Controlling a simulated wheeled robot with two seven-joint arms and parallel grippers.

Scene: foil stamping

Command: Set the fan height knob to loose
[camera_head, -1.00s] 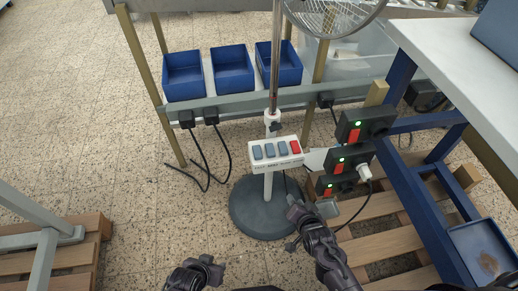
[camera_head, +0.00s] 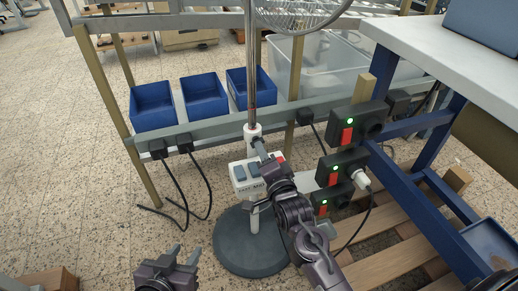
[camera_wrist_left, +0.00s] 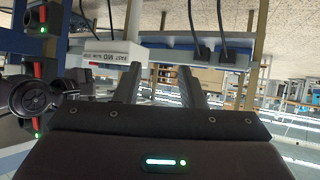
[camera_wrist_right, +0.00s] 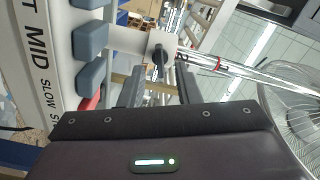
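The fan height knob (camera_wrist_right: 160,55) is a small dark knob on the white collar (camera_wrist_right: 132,41) of the fan pole, in the right wrist view. It lies ahead of my right gripper (camera_wrist_right: 159,86), roughly between its parted fingers and apart from them. In the head view my right gripper (camera_head: 262,172) is beside the pole, just below the white collar (camera_head: 253,132); the knob is hard to make out there. I cannot read its setting. My left gripper (camera_head: 182,256) is open and empty, low and left of the fan base (camera_head: 235,250); its parted fingers also show in the left wrist view (camera_wrist_left: 160,88).
The white fan switch box (camera_head: 240,178) with blue-grey buttons and a red one is partly covered by my right gripper. The bare metal pole (camera_head: 253,60) rises to the fan cage (camera_head: 300,14). Black socket boxes (camera_head: 343,166) stand right. Blue bins (camera_head: 203,95) line the back.

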